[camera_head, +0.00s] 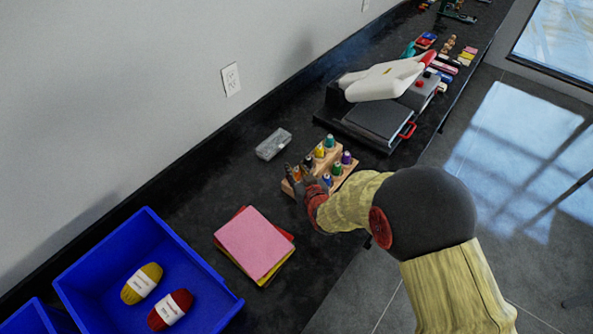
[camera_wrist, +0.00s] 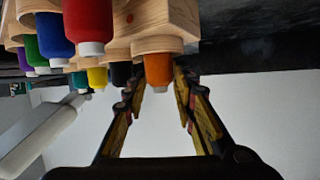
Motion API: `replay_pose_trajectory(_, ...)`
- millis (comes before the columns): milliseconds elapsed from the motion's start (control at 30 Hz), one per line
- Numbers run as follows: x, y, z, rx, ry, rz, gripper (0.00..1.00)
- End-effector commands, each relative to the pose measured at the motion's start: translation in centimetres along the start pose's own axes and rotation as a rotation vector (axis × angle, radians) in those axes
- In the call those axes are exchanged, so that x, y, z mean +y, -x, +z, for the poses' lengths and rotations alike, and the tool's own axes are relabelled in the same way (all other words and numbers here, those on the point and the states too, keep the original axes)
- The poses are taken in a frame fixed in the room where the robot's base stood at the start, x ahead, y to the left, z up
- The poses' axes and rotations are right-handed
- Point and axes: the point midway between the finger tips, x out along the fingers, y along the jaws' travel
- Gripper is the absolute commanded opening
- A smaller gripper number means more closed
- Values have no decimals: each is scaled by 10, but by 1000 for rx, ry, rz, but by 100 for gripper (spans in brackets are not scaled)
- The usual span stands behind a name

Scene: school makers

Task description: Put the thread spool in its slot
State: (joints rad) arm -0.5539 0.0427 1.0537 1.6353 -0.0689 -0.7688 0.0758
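A wooden thread rack (camera_head: 322,161) stands on the black counter, holding several spools in two rows; it also shows in the wrist view (camera_wrist: 182,18), which sees it upside down. The orange spool (camera_wrist: 158,72) is at the end of a row and appears seated in the wood. My gripper (camera_head: 303,173) is at the rack's near-left end. In the wrist view my gripper (camera_wrist: 162,88) is open, with a finger on each side of the orange spool and gaps visible. The red spool (camera_wrist: 90,22) is close by. The gripper hides part of the rack in the head view.
A clear case (camera_head: 273,144) lies behind the rack. Pink and other coloured sheets (camera_head: 252,242) lie to the left, beside a blue bin (camera_head: 95,268) with yellow and red yarn. A black and white machine (camera_head: 380,100) stands beyond the rack. The wall bounds the counter's back.

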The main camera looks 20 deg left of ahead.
Motion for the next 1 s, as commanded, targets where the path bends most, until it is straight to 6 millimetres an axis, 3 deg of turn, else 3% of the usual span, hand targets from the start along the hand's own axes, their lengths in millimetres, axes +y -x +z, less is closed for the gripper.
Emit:
replay_pose_trajectory(200,0,0,0,0,0,0,40)
replay_pose_trajectory(667,0,6,-9,0,0,0,40)
replay_pose_trajectory(1000,0,74,-9,1,0,0,40)
